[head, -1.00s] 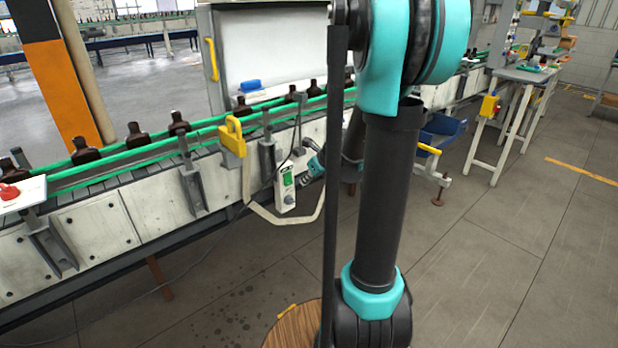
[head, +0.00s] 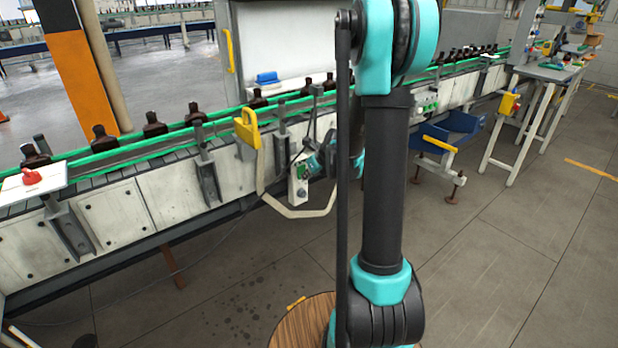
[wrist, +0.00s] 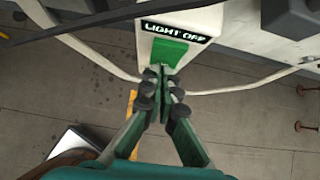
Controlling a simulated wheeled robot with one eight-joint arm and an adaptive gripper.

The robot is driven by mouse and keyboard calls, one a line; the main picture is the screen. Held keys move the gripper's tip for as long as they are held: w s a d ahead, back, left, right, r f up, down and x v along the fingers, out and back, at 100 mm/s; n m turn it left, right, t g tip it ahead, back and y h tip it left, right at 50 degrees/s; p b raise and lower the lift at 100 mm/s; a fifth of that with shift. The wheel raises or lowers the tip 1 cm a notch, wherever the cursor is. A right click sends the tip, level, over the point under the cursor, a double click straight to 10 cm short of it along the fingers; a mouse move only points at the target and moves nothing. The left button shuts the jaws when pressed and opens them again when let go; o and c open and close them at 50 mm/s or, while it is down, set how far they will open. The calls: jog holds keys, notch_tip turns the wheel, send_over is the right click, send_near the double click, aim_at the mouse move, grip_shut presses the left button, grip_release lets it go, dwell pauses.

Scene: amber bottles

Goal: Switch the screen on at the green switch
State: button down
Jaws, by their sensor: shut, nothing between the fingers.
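The green switch (wrist: 169,53) is on the front of a white box, under a dark display (wrist: 176,31) that reads "LIGHT OFF". In the head view the white switch box (head: 298,188) hangs by the conveyor's side, left of my arm. My gripper (wrist: 162,72) is shut and empty. Its fingertips are right at the lower edge of the green switch in the wrist view. I cannot tell whether they touch it. In the head view only part of the teal gripper shows beside the box, and my arm hides the rest.
A conveyor with green rails (head: 120,147) carries several amber bottles (head: 155,125). A yellow padlock-shaped part (head: 247,127) and a looped pale cable (head: 290,213) are near the switch box. A blue bin (head: 452,135) stands right of my arm. The floor in front is open.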

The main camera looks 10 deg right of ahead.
jog(key=shift+w+a+f+t, duration=0.1)
jog(key=shift+w+t, duration=0.1)
jog(key=shift+t, duration=0.1)
dwell(0.4)
jog(key=shift+r, duration=0.8)
